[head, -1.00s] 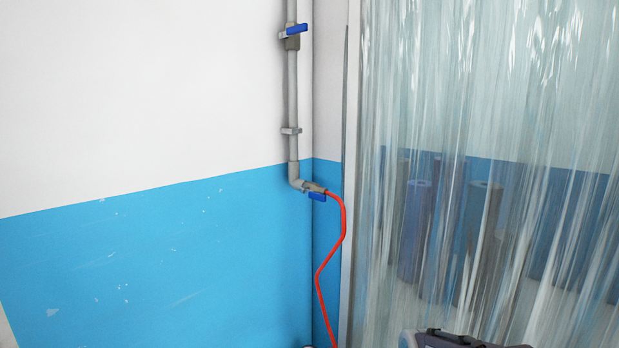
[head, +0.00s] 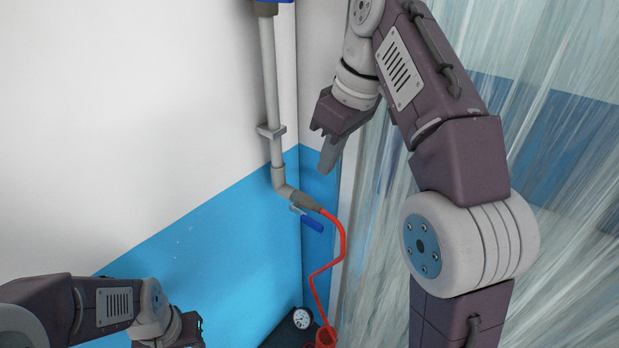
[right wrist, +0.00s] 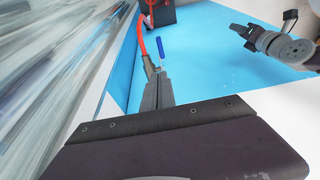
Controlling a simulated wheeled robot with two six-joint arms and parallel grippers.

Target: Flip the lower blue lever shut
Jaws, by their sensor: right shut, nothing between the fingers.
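The lower blue lever (head: 312,224) sits at the valve on the pipe's lower elbow, where the red hose joins. In the head view it slants down to the right, below the hose. It also shows in the right wrist view (right wrist: 161,52), beyond my fingertips. My right gripper (head: 326,168) is shut and empty, above and slightly right of the lever, apart from it in the head view. Its closed fingers also show in the right wrist view (right wrist: 158,90). My left gripper (head: 190,330) is low at the left, partly cut off; its jaws are unclear.
The grey pipe (head: 270,90) runs down the wall corner, with the upper blue lever (head: 270,1) cut off at the top. The red hose (head: 341,245) drops to a dark box with a gauge (head: 302,318). A clear strip curtain (head: 560,150) hangs right.

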